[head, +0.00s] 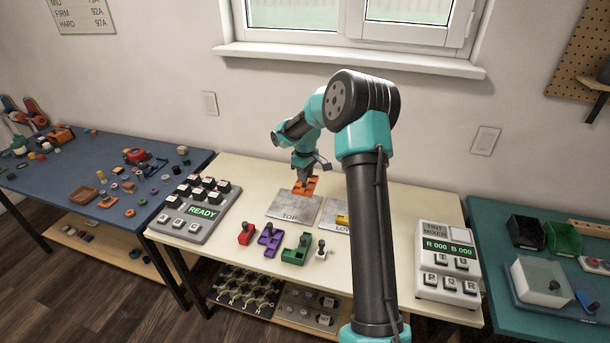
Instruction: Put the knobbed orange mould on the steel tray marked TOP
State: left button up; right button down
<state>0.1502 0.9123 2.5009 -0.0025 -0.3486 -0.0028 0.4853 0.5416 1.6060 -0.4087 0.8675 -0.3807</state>
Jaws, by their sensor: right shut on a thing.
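The orange mould (306,189) is at the back edge of the steel tray marked TOP (292,211) in the head view. My right gripper (304,176) is over the mould and shut on it. The gripper hides the mould's knob. I cannot tell whether the mould touches the tray or hangs just above it. The rest of the tray's top is bare. My left gripper is not in view.
A second steel plate (336,225) with a yellow piece (342,219) lies to the right, partly behind my arm. Red (246,233), purple (269,239) and green (297,248) knobbed moulds stand in front. The READY keypad (196,210) and tint mixer (447,268) flank them.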

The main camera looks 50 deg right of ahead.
jog(key=shift+f, duration=0.15)
jog(key=shift+f, duration=4.35)
jog(key=shift+f, duration=0.5)
jog(key=c, duration=0.9)
grip_release()
notch_tip(320, 180, up, 18)
jog(key=shift+f, duration=0.25)
